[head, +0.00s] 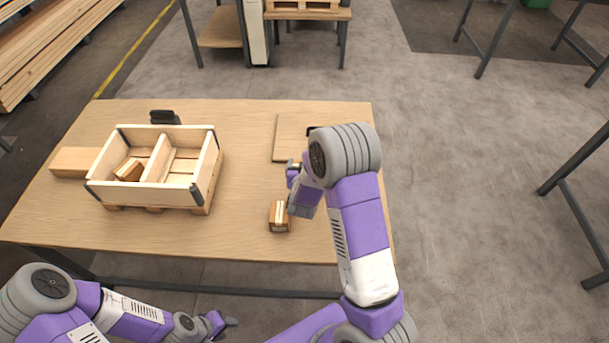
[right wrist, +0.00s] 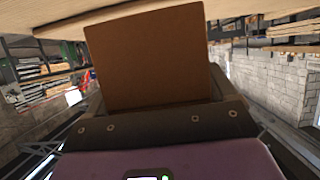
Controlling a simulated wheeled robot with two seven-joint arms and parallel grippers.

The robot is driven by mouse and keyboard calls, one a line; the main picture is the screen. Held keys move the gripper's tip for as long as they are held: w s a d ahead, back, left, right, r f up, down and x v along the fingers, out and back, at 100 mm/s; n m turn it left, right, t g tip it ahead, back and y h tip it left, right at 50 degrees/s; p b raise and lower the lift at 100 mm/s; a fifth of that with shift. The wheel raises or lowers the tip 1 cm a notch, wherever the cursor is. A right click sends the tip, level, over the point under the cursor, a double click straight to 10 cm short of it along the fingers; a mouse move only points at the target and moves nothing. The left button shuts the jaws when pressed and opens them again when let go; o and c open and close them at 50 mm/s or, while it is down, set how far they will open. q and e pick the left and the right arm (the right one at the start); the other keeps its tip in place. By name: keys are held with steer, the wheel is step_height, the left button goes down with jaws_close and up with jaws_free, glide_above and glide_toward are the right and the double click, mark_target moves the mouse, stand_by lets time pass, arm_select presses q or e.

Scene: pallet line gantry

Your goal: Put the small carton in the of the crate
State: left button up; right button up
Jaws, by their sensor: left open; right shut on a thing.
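A small brown carton (head: 279,217) with a pale tape strip is near the table's front edge, right of the crate. My right gripper (head: 290,207) is shut on it from the right. The carton (right wrist: 150,60) fills the middle of the right wrist view; I cannot tell whether it touches the table. The wooden crate (head: 208,178) stands left of centre, with a divider making two compartments. Another small carton (head: 128,170) lies in its left compartment; the right one looks empty. My left gripper (head: 222,321) is open and empty, in front of the table, low in the picture.
The wooden table (head: 245,150) is clear between crate and carton. A flat board (head: 288,138) lies at the back right, partly behind my right arm. A tan block (head: 74,162) lies left of the crate, and a dark object (head: 164,117) stands behind it.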

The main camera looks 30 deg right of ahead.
step_height(320, 180, down, 6)
steer(key=shift+w+f+b, duration=0.1)
steer(key=shift+f+b, duration=0.1)
steer(key=shift+b, duration=0.75)
steer(key=shift+r, duration=0.1)
steer(key=shift+f, duration=0.25)
steer(key=o, duration=1.1)
steer(key=shift+r, duration=0.1)
